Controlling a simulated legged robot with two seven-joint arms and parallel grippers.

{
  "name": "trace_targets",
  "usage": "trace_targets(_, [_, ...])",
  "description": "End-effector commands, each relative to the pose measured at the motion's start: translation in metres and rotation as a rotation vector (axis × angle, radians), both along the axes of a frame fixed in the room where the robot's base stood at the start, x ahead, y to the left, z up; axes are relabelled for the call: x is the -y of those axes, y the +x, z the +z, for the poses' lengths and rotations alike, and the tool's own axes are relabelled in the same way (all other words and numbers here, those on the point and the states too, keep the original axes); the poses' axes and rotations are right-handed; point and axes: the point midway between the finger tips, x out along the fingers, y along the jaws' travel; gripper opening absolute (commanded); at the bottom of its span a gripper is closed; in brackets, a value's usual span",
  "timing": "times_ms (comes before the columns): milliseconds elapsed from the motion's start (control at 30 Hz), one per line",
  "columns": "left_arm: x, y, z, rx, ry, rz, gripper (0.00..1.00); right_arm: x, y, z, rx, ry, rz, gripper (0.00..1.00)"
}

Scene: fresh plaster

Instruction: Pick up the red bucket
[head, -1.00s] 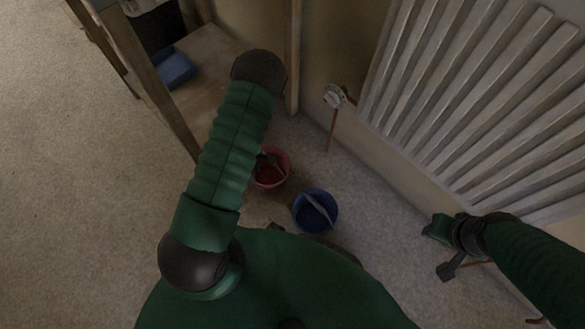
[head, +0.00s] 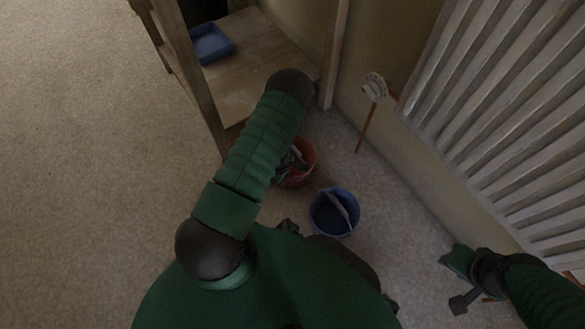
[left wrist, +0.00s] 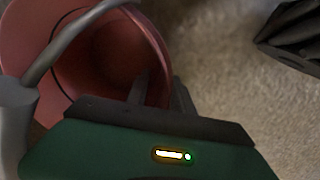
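The red bucket (head: 305,172) stands on the floor, partly hidden by my left arm in the head view. It fills the upper left of the left wrist view (left wrist: 22,42), with its grey handle (left wrist: 70,38) crossing the opening. My left gripper (left wrist: 158,90) is at the bucket's rim. One finger shows inside the bucket and the other just outside, with a gap between them and the rim there. I cannot tell whether they touch the wall. My right gripper (head: 462,281) is open and empty, low at the right by the radiator, away from the bucket.
A blue bucket (head: 324,222) stands close to the right of the red one. A wooden shelf unit (head: 262,72) with a blue tray (head: 210,43) is behind. Floor at the left is clear.

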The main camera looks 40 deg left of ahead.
Motion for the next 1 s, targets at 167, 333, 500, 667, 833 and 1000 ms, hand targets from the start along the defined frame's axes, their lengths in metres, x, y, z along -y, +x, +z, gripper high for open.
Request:
trace_targets(167, [0.0, 0.0009, 0.0002, 0.002, 0.0, 0.0, 0.29, -0.0001, 0.0003, 0.0004, 0.001, 0.0, 0.0, 0.36])
trace_targets(333, [0.0002, 0.0008, 0.0002, 0.001, 0.0, 0.0, 0.09, -0.0001, 0.0003, 0.0005, 0.001, 0.0, 0.0, 0.36])
trace_targets(500, [0.0002, 0.0008, 0.0002, 0.002, -0.001, 0.0, 0.0, -0.0001, 0.0003, 0.0004, 0.001, 0.0, 0.0, 0.36])
trace_targets(667, [0.0001, 0.0009, 0.0002, 0.002, -0.001, 0.0, 0.0, -0.0001, 0.0003, 0.0004, 0.001, 0.0, 0.0, 0.36])
trace_targets(833, [0.0001, 0.0009, 0.0002, 0.002, -0.001, -0.001, 0.0, -0.0001, 0.0002, 0.0003, 0.001, 0.0, 0.0, 0.36])
trace_targets(1000, [0.0001, 0.0009, 0.0002, 0.002, -0.001, -0.001, 0.0, -0.0001, 0.0002, 0.0003, 0.001, 0.0, 0.0, 0.36])
